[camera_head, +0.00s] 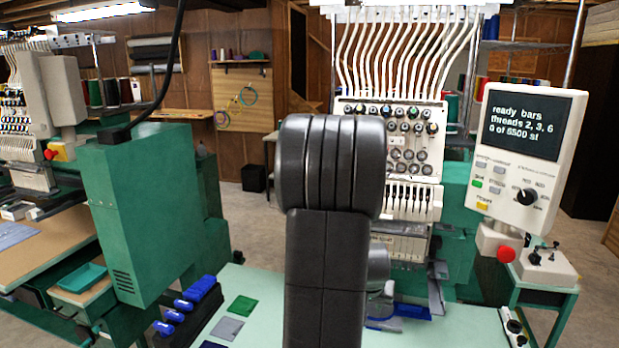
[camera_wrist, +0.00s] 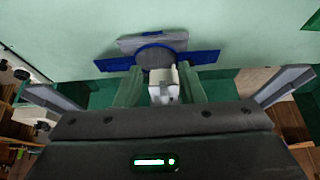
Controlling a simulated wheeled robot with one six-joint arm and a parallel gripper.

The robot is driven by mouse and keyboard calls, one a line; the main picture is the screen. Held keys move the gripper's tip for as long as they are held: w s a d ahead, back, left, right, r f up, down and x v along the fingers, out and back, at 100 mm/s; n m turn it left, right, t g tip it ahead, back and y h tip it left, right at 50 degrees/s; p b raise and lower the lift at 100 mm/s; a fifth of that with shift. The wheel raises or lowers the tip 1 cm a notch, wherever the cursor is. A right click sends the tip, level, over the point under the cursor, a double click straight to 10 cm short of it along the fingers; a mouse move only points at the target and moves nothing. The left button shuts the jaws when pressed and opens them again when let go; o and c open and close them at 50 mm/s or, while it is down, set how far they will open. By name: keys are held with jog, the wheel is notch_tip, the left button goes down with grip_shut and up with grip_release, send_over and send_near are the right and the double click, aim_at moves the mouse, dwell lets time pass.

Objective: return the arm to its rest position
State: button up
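My arm (camera_head: 325,235) stands upright in the middle of the head view, its dark links hiding part of the embroidery machine (camera_head: 395,150) behind it. My gripper (camera_wrist: 168,82) shows in the wrist view with its two grey fingers spread wide at the left and right. It is open, and I see nothing held between the fingers. Beyond it, in the wrist view, is a round grey hoop area with a blue frame (camera_wrist: 205,58) and a grey piece at its back. Whether the fingers are clear of the machine in depth is hard to tell. My gripper is mostly hidden in the head view.
A control panel (camera_head: 523,150) reads "ready bars, threads 2, 3, 6". A red button (camera_head: 506,254) sits below it. Green and grey cloth squares (camera_head: 242,305) and a rack with blue-handled items (camera_head: 190,305) lie at the front left. A green cabinet (camera_head: 150,210) stands left.

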jog(key=shift+s+a, duration=0.15)
jog(key=shift+s, duration=0.35)
jog(key=shift+s+a, duration=0.15)
jog(key=shift+s, duration=0.35)
jog(key=shift+b, duration=0.35)
